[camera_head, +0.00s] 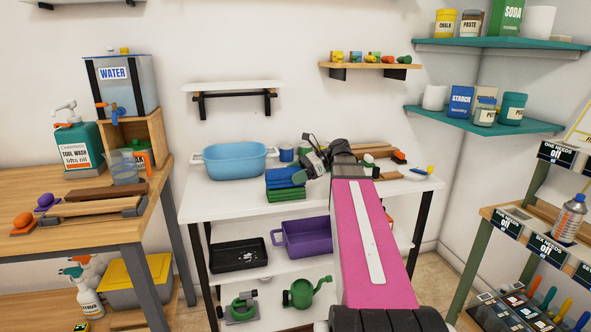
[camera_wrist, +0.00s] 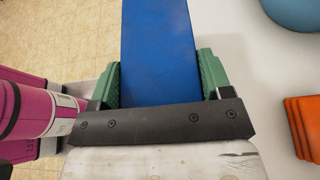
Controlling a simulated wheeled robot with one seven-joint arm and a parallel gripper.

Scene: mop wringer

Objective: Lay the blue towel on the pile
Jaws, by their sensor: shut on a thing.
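The blue towel (camera_head: 281,173) is folded and extends left from my gripper (camera_head: 313,162) in the head view. In the wrist view the towel (camera_wrist: 160,50) lies between the two green jaw pads of my gripper (camera_wrist: 160,85), which is shut on it. A pile of folded green towels (camera_head: 286,193) sits on the white table directly below the blue towel in the head view. I cannot tell whether the blue towel touches the pile. The wrist view does not show the green pile. My arm hides part of the table to the right.
A light blue basin (camera_head: 235,162) stands left of the towels on the white table (camera_head: 215,207). An orange stack (camera_wrist: 303,125) lies right of my gripper in the wrist view. A purple bin (camera_head: 303,238) and a black tray (camera_head: 238,255) sit on the shelf below.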

